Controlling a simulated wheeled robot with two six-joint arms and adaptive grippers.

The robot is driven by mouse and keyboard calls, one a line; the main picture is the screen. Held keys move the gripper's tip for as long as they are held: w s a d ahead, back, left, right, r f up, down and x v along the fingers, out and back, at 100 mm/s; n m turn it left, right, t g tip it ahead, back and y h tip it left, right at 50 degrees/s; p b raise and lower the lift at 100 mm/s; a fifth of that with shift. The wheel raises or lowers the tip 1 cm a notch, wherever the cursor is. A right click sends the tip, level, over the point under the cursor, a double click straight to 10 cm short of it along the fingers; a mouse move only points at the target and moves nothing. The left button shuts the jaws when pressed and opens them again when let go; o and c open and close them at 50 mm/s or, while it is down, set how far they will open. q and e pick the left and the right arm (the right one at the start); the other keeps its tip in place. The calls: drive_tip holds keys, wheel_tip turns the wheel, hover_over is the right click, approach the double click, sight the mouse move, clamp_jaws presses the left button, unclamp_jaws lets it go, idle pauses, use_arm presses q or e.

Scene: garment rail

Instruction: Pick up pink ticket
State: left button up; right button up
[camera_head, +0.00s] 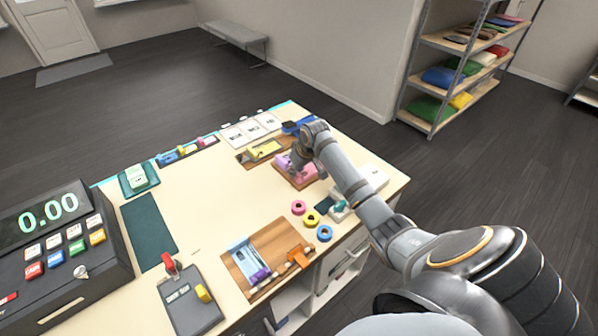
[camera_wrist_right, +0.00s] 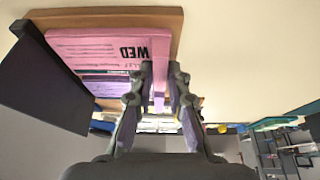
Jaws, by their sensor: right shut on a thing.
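The pink ticket (camera_wrist_right: 100,48) shows in the right wrist view, printed with "WED", lying over a brown wooden board (camera_wrist_right: 168,22). In the head view the pink ticket (camera_head: 283,163) is at the right back of the counter, partly hidden by my right gripper. My right gripper (camera_wrist_right: 160,90) is shut on a narrow pink strip at the ticket's edge, between its two fingertips. In the head view my right gripper (camera_head: 296,164) points down over the wooden board (camera_head: 303,179). My left gripper is not in view.
A yellow item on a board (camera_head: 265,150) is just behind. Pink, yellow and blue rings (camera_head: 312,218) lie in front. A wooden tray (camera_head: 268,258), card terminal (camera_head: 190,298) and cash register (camera_head: 60,250) are nearer. The counter's middle (camera_head: 225,195) is clear.

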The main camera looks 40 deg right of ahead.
drive_tip(key=shift+r+b, duration=0.3)
wheel_tip(320, 180, up, 2)
drive_tip(key=shift+r+b, duration=0.25)
drive_tip(key=shift+b, duration=0.5)
drive_tip(key=s+a+r+b, duration=0.2)
drive_tip(key=s+a+r, duration=0.6)
drive_tip(key=s+r, duration=0.2)
drive_tip(key=shift+s, duration=0.8)
